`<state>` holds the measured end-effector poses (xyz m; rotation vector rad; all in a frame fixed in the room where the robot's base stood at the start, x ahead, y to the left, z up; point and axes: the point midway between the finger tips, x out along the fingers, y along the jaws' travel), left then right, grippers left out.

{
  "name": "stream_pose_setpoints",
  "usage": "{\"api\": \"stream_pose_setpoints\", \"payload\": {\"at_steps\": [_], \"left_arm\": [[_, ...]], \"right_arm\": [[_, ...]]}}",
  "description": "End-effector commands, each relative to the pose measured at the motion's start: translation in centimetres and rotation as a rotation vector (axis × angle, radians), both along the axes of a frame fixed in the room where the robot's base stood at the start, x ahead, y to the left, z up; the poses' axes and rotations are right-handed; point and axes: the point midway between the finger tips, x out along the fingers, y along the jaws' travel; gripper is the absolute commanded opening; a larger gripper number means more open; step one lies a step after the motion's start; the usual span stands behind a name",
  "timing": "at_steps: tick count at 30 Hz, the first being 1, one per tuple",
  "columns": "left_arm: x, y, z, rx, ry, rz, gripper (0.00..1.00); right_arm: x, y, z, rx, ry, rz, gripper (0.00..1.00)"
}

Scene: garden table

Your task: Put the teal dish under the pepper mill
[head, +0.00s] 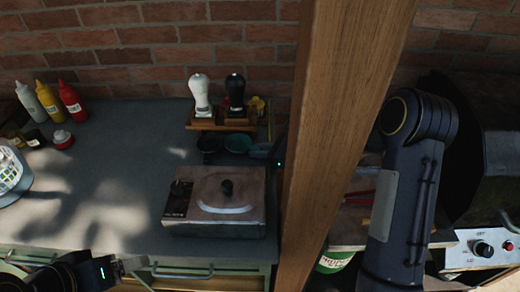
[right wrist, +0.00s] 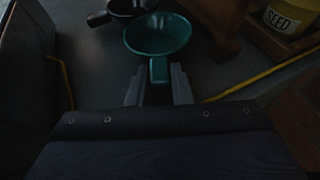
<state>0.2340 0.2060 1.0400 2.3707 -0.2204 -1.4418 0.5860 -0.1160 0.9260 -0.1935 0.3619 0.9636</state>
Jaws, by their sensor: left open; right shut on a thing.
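The teal dish (head: 238,143) is a small round bowl with a short handle, just in front of the wooden stand (head: 205,126). The dark pepper mill (head: 235,90) stands at the stand's right, above and behind the dish; a white mill (head: 200,92) is left of it. My right gripper (head: 277,151) is shut on the dish's handle, partly hidden by the post. In the right wrist view the teal dish (right wrist: 160,33) is upright and looks empty; I cannot tell whether it touches the counter. My left gripper (head: 126,264) is open at the counter's front edge.
A black dish (head: 208,146) sits left of the teal one. A metal lidded box (head: 220,205) is in front. A wooden post (head: 340,110) blocks part of the view. Bottles (head: 72,100) stand far left. A yellow seed container (right wrist: 287,24) is near the stand. The counter's left middle is free.

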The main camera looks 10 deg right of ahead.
Motion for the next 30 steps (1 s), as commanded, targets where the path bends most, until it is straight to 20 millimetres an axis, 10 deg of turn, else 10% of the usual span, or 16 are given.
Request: {"api": "stream_pose_setpoints", "payload": {"at_steps": [6, 7, 11, 21, 30], "left_arm": [[0.0, 0.0, -0.4, 0.0, 0.0, 0.0, 0.7], [0.0, 0.0, -0.2, 0.0, 0.0, 0.0, 0.7], [0.0, 0.0, -0.2, 0.0, 0.0, 0.0, 0.7], [0.0, 0.0, 0.2, 0.0, 0.0, 0.0, 0.7], [0.0, 0.0, -0.6, 0.0, 0.0, 0.0, 0.7]], "right_arm": [[0.0, 0.0, -0.3, 0.001, 0.0, 0.001, 0.0], [0.0, 0.0, -0.1, 0.0, 0.0, 0.001, 0.23], [0.0, 0.0, -0.1, 0.0, 0.0, 0.001, 0.41], [0.0, 0.0, 0.3, 0.0, 0.0, 0.001, 0.41], [-2.6, -4.1, 2.0, 0.0, -0.003, -0.004, 0.41]]}}
